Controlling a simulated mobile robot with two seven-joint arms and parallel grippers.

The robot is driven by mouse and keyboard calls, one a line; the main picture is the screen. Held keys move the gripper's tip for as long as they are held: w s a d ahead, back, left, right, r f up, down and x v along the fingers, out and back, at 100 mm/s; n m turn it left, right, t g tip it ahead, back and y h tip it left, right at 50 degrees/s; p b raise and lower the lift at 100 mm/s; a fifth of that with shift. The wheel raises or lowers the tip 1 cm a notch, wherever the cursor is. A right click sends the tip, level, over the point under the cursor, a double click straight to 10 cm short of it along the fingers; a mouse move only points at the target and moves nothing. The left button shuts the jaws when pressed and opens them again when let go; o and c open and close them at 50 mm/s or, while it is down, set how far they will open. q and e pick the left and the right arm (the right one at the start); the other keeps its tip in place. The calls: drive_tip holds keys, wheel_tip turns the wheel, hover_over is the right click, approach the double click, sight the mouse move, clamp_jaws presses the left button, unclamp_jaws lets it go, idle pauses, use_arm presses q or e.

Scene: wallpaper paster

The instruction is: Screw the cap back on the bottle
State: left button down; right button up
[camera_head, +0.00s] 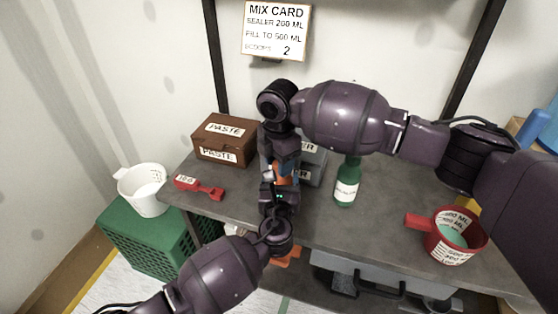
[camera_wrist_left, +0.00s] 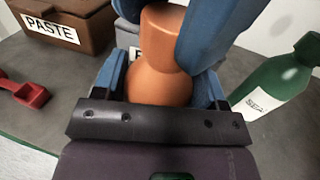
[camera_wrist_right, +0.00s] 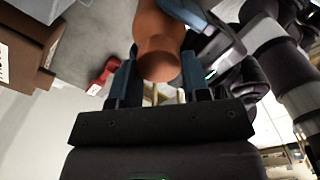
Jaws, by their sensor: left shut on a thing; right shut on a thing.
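An orange bottle-shaped piece (camera_head: 284,177) with a narrow waist stands between my two grippers above the table. My left gripper (camera_head: 277,190) is shut on its wide lower body, which fills the left wrist view (camera_wrist_left: 160,85). My right gripper (camera_head: 282,163) comes down from above, shut on its upper end; its blue fingers flank this rounded end in the right wrist view (camera_wrist_right: 158,65). Both parts are the same orange, so I cannot tell where a cap begins. A green bottle (camera_head: 346,188) with a white label stands upright on the table; its top is hidden by my right arm.
A brown PASTE box (camera_head: 226,134) and a red scoop (camera_head: 200,188) are on the left of the table (camera_head: 320,222). Grey containers (camera_head: 316,158) stand behind my grippers. A red measuring cup (camera_head: 445,244) is at right. A white bucket (camera_head: 143,190) sits on a green crate (camera_head: 140,243).

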drive_tip(key=m, duration=0.4)
drive_tip(key=shift+w+m, duration=0.1)
drive_tip(key=shift+m, duration=0.3)
drive_tip(key=m, duration=0.4)
drive_tip(key=shift+w+a, duration=0.1)
drive_tip(key=m, duration=0.5)
drive_tip(key=shift+w, duration=0.15)
drive_tip(key=m, duration=0.7)
drive_tip(key=shift+w+d+m, duration=0.1)
drive_tip(key=shift+d+m, duration=0.1)
drive_tip(key=shift+m, duration=0.2)
drive_tip(key=m, duration=0.3)
drive_tip(key=shift+d, duration=0.1)
drive_tip(key=m, duration=0.5)
drive_tip(key=shift+d+f, duration=0.1)
drive_tip(key=m, duration=0.4)
drive_tip(key=shift+d+m, duration=0.1)
drive_tip(key=shift+m, duration=0.2)
drive_tip(key=o, duration=1)
